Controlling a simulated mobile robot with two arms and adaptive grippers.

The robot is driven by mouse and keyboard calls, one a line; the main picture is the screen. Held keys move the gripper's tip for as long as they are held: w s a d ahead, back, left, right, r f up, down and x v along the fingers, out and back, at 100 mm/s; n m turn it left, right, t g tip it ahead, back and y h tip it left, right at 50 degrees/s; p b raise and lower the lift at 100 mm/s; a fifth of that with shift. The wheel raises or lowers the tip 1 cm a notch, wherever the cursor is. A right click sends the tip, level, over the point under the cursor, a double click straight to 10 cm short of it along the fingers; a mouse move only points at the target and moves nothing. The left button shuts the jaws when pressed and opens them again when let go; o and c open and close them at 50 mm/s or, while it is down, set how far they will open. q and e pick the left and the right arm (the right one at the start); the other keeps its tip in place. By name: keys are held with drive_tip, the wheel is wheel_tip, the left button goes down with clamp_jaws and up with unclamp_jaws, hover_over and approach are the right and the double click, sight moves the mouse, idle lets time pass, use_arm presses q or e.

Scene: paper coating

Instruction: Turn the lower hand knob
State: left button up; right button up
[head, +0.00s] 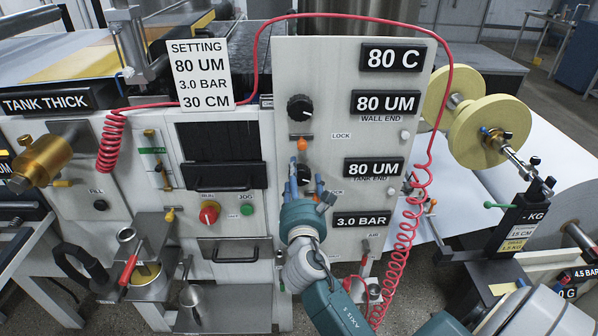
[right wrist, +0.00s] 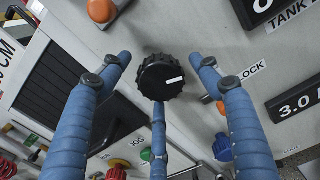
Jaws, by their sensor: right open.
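The lower hand knob is a black ribbed dial with a white pointer line, in the middle of the right wrist view (right wrist: 161,78). In the head view the lower knob (head: 304,172) is partly hidden by my fingers. My right gripper (head: 306,180) has its blue fingers spread in front of the panel. In the right wrist view the open gripper (right wrist: 160,78) has fingertips around the knob, with visible gaps at its left and right sides; I cannot tell whether the lower finger touches it. My left gripper is not in view.
The upper black knob (head: 300,107) sits above on the same grey panel (head: 330,60). Orange lock buttons (head: 303,143) are close to the knobs. A red coiled hose (head: 407,240) hangs along the panel's right side. A red run knob (head: 209,213) is at lower left.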

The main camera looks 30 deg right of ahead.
drive_tip(key=shift+x, duration=1)
drive_tip(key=shift+c, duration=0.3)
drive_tip(key=c, duration=1.1)
drive_tip(key=shift+m, duration=0.3)
drive_tip(key=m, duration=0.3)
drive_tip(key=shift+m+b, duration=0.65)
drive_tip(key=shift+m, duration=1.45)
